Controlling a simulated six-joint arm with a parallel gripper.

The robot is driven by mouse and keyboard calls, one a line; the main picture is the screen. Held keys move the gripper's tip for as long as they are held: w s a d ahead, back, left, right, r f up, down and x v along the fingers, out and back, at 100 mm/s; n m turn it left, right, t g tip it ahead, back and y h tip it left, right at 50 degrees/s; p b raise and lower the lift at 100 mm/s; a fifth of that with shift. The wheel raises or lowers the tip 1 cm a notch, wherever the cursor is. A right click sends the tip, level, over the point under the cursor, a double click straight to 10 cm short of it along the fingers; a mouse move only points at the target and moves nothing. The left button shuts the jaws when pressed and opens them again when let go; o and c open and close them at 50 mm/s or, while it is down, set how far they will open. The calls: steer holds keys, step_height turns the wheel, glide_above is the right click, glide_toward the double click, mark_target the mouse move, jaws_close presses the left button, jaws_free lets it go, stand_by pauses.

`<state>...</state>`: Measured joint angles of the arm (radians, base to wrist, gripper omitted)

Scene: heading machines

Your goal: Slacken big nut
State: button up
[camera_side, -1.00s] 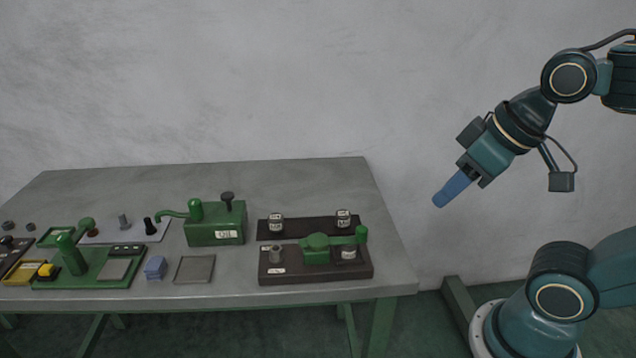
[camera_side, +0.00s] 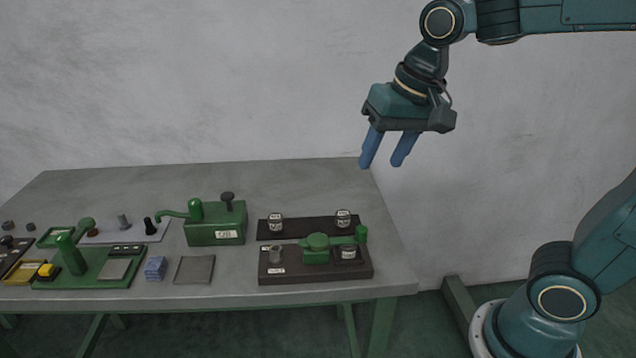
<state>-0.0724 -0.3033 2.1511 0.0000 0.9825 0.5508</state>
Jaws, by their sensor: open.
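My gripper (camera_side: 384,164) has two blue fingers, spread apart and empty, pointing down. It hangs in the air above the table's back right corner, clear of everything on it. Below it and to the left is a dark brown machine base (camera_side: 315,272) with a green clamp-like part (camera_side: 318,243) across it. A small metal cylindrical piece (camera_side: 275,254) stands at the base's left, and another labelled piece (camera_side: 348,252) at its right, under the green arm. I cannot tell which piece is the big nut; the labels are too small to read.
A dark strip (camera_side: 310,228) behind the base carries two labelled pieces, left (camera_side: 276,222) and right (camera_side: 343,218). A green oil box (camera_side: 216,222), a grey plate (camera_side: 194,270), a blue block (camera_side: 155,267) and a green machine (camera_side: 88,268) stand leftward. The table's back right is bare.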

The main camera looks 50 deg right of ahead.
steer(key=w+a+f+m+g, duration=0.25)
steer(key=w+m, duration=0.25)
steer(key=w, duration=0.5)
steer(key=m+g, duration=0.1)
steer(key=m, duration=0.4)
glide_above(276, 248)
step_height(276, 248, down, 8)
steer(key=shift+f, duration=0.2)
step_height(276, 248, down, 14)
steer(key=shift+r, duration=0.25)
steer(key=c, duration=1)
